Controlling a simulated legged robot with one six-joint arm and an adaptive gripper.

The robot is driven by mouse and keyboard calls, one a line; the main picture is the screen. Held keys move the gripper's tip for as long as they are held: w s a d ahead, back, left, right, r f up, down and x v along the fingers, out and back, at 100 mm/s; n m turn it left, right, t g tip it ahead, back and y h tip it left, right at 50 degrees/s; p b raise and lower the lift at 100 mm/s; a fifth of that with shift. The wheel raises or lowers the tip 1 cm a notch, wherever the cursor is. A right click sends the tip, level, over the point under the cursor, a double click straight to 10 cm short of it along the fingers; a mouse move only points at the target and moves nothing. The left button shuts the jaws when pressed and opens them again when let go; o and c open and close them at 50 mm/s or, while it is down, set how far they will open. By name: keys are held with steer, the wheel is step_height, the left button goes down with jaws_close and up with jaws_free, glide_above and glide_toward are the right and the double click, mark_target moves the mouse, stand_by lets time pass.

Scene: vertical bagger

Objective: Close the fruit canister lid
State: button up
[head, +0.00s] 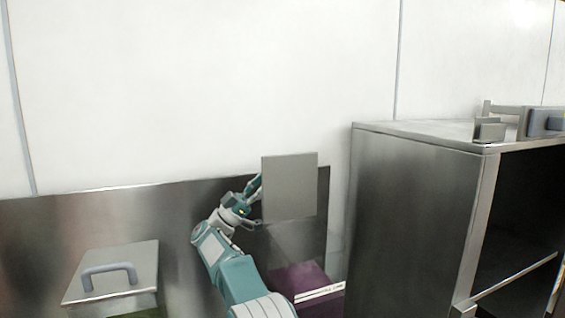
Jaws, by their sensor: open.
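A flat grey square lid (290,187) stands raised, nearly upright, in the middle of the head view. Below it is an open container with purple contents (298,282), partly hidden by my arm; it appears to be the fruit canister. My gripper (256,205) is open at the lid's left edge, its fingers pointing toward the lid. I cannot tell whether they touch it or whether a fingertip is behind it. The lid's hinge and handle do not show clearly.
At lower left, another canister has its flat metal lid (135,262) lying shut, with a grey handle (108,276) on top. A large steel cabinet (415,210) stands close on the right. A steel back panel (80,225) runs behind the canisters, with white wall above.

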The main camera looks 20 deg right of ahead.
mark_target(284, 161)
steer(key=x, duration=0.8)
steer(key=shift+d+r, duration=0.15)
steer(key=shift+d, duration=0.1)
steer(key=shift+c, duration=0.3)
jaws_close()
